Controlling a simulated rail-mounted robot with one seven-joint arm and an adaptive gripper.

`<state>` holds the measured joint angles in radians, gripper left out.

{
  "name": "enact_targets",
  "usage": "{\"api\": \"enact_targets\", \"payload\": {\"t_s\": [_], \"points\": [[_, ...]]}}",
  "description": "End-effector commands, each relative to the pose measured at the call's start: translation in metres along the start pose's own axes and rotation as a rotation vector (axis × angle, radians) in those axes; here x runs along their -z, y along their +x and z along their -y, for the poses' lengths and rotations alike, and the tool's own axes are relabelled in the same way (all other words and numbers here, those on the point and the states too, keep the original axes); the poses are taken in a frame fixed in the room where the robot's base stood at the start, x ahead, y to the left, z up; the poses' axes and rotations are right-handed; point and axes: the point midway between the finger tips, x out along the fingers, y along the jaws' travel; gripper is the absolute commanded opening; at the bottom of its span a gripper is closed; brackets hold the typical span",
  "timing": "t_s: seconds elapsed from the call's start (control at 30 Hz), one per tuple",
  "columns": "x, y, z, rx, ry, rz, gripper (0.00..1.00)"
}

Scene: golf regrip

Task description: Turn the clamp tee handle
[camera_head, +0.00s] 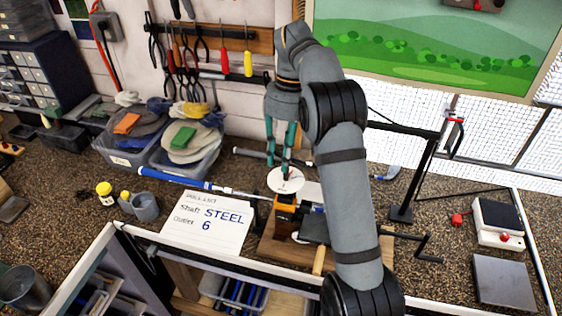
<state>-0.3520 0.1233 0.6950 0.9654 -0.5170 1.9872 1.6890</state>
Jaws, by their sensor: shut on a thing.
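My gripper (281,168) points down with its teal fingers over the vise clamp at the bench's front middle. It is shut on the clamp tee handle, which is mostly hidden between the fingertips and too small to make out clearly. A round white disc (291,186) lies just under the fingertips. Below it is the orange clamp block (285,207) on a wooden base (270,250). A golf club with a blue grip (172,177) lies to the left, its shaft running toward the clamp.
A handwritten card (207,222) reads "STEEL" and "6". Bins of cloths (185,145) stand at the back left. A black stand (420,180), a small scale (497,222) and a grey plate (503,283) are at right. My arm hides part of the bench.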

Motion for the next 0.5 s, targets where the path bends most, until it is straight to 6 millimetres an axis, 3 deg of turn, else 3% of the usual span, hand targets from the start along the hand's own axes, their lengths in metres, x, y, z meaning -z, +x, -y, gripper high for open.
{"api": "enact_targets", "payload": {"t_s": [0.5], "points": [[-0.0017, -0.001, 0.0079, 0.006, 0.461, 0.101, 0.0]]}}
